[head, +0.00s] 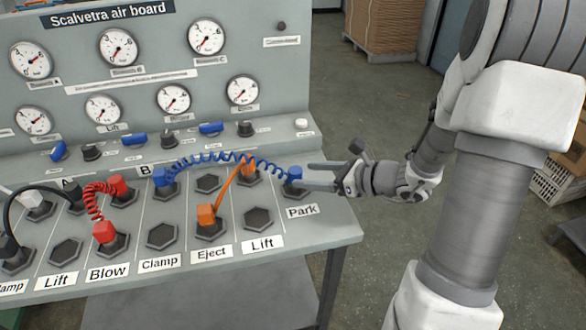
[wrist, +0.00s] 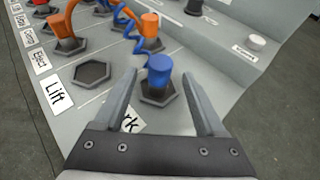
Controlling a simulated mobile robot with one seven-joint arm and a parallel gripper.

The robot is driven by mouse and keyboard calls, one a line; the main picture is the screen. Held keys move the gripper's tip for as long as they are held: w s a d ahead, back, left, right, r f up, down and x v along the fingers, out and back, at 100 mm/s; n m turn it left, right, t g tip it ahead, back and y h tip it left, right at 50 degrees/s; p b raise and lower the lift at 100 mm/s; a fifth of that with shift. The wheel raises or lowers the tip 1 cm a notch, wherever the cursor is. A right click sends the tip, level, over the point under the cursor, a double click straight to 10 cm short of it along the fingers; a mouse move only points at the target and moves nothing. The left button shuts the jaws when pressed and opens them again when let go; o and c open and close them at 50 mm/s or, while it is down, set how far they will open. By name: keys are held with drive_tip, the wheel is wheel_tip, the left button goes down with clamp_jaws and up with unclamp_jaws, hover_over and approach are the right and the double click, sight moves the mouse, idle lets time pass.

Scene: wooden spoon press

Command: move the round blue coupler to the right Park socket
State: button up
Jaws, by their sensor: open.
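The round blue coupler (head: 292,174) stands upright at the right Park socket, above the Park label (head: 302,211). In the wrist view the coupler (wrist: 160,70) sits on the hexagonal Park socket (wrist: 158,97), which it partly covers. A coiled blue hose (head: 215,157) runs from it to another blue coupler (head: 163,180) at the left, near the B mark. My gripper (head: 313,177) reaches in from the right. In the wrist view my gripper (wrist: 160,78) is open, one finger on each side of the round coupler, with visible gaps.
An orange hose with an orange coupler (head: 207,214) stands left of Park. An empty Lift socket (head: 258,219) lies beside it. A red coiled hose (head: 93,200) and black hose are farther left. Open floor lies right of the board.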

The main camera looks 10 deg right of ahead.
drive_tip(key=shift+p+v, duration=0.35)
drive_tip(key=shift+v, duration=1.8)
